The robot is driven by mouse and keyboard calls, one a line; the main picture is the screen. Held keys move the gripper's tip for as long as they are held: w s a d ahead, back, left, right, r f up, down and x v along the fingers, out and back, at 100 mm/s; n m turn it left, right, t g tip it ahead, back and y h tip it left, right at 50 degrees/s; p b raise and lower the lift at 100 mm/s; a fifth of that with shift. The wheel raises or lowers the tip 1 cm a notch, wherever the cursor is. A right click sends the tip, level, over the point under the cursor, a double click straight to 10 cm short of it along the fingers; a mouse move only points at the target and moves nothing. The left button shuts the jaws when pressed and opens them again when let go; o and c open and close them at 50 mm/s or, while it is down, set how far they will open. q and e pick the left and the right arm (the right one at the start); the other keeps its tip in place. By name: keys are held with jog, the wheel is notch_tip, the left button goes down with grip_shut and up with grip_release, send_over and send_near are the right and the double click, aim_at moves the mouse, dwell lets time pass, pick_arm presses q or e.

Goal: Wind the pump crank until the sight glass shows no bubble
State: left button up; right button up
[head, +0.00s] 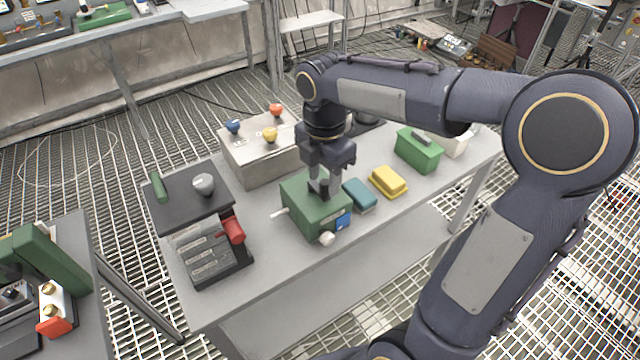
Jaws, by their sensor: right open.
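A green box (300,215), which looks like the pump, stands on the grey table. It has a pale rod (279,213) on its left side, a pale round knob (327,239) low on its front, and a blue patch (343,221) at its front right corner. I cannot tell whether the blue patch is the sight glass, and no bubble can be made out. My right gripper (319,190) points down at the box's top, open. Its fingers hide part of the top, so a crank there cannot be made out, nor whether they touch it. My left gripper is out of view.
A dark-topped unit (190,190) with a red knob (233,230) stands left. A beige box (262,163) with coloured knobs is behind. Teal (359,195) and yellow (388,181) blocks and another green box (418,150) lie right. The table's front strip is clear.

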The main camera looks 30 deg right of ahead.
jog(key=shift+f, duration=1.3)
grip_shut()
jog(key=shift+r+m, duration=0.1)
jog(key=shift+m, duration=0.2)
